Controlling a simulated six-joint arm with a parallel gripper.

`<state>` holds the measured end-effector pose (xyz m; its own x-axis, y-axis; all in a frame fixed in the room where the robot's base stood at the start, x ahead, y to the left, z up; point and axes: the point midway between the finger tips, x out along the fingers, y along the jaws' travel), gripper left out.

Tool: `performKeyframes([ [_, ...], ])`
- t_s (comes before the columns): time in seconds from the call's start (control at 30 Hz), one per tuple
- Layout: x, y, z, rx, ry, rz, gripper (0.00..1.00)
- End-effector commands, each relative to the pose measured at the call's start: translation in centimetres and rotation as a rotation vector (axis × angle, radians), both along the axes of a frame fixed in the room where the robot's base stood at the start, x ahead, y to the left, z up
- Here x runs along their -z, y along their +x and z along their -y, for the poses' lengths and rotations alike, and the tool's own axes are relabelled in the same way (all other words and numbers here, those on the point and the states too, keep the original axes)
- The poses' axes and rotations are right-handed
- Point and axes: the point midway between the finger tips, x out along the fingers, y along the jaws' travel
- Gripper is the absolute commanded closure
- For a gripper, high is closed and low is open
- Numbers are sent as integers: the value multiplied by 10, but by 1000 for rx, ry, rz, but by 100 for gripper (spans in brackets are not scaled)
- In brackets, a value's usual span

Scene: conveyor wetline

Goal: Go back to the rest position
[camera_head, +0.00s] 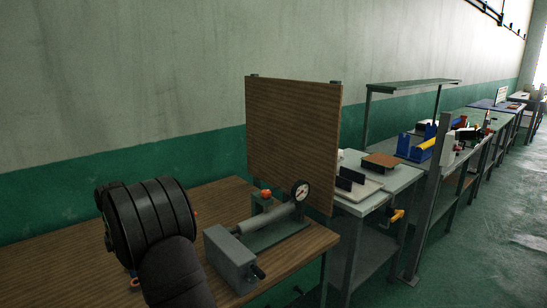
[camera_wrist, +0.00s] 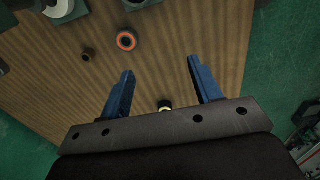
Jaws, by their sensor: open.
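My gripper (camera_wrist: 160,67) shows in the wrist view with its two blue fingers spread apart over a wood-grain bench top. Nothing is held between the fingers. A small round dark piece with a pale yellow top (camera_wrist: 165,104) shows near the finger bases, partly hidden by the grey gripper plate. In the head view my dark arm fills the lower left, over the bench, and the gripper itself cannot be made out.
The wooden bench (camera_head: 225,195) carries a grey fixture (camera_head: 232,258) with a gauge (camera_head: 300,191). A wooden panel (camera_head: 292,135) stands behind it. The wrist view shows an orange-red ring (camera_wrist: 126,41) and a small brown cylinder (camera_wrist: 88,54). Free green floor (camera_head: 480,250) lies right.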

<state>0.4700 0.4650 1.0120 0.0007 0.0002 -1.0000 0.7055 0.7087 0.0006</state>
Motion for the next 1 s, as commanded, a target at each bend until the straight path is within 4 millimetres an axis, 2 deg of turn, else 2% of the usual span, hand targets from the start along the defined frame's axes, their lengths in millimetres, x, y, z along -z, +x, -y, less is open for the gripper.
performKeyframes([
  [0.4,-9,45,72,3,0,0,42],
  [0.93,-18,86,170,1,-1,-1,42],
  [0.97,-18,87,173,-1,-1,-2,42],
  [1.0,-11,84,159,-7,-1,-3,42],
])
